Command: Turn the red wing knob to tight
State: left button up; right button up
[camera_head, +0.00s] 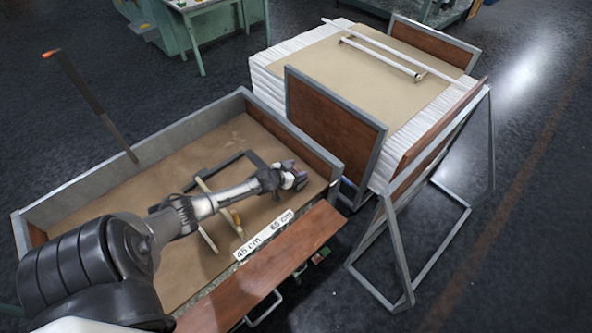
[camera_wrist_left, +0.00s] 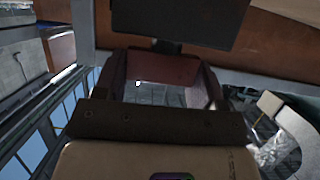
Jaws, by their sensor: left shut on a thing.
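My left arm reaches from the lower left across the brown-floored tray (camera_head: 165,190). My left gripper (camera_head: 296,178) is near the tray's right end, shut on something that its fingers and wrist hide. In the left wrist view, the gripper (camera_wrist_left: 165,65) points at a dark slab (camera_wrist_left: 185,18), with a small dark piece between the fingertips; I cannot make out what it is. I see no clear red wing knob. A small red spot (camera_head: 322,252) shows below the tray's front board, too small to identify. My right gripper is not in view.
Pale rods (camera_head: 206,236) and a dark frame (camera_head: 232,163) lie in the tray. A white label strip (camera_head: 263,235) reads 45 cm and 65 cm. A dark upright bar (camera_head: 95,105) stands at the tray's back left. White tubes (camera_head: 380,58) lie on a padded stack behind.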

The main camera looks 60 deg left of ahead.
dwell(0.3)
pick_arm(q)
jog(key=o, duration=0.9)
jog(key=shift+s+d+r, duration=0.1)
jog(key=shift+s+r, duration=0.05)
jog(key=shift+s, duration=0.05)
jog(key=p+v, duration=0.3)
jog(key=v, duration=1)
jog(key=shift+s+r+p, duration=0.1)
jog(key=shift+p, duration=0.2)
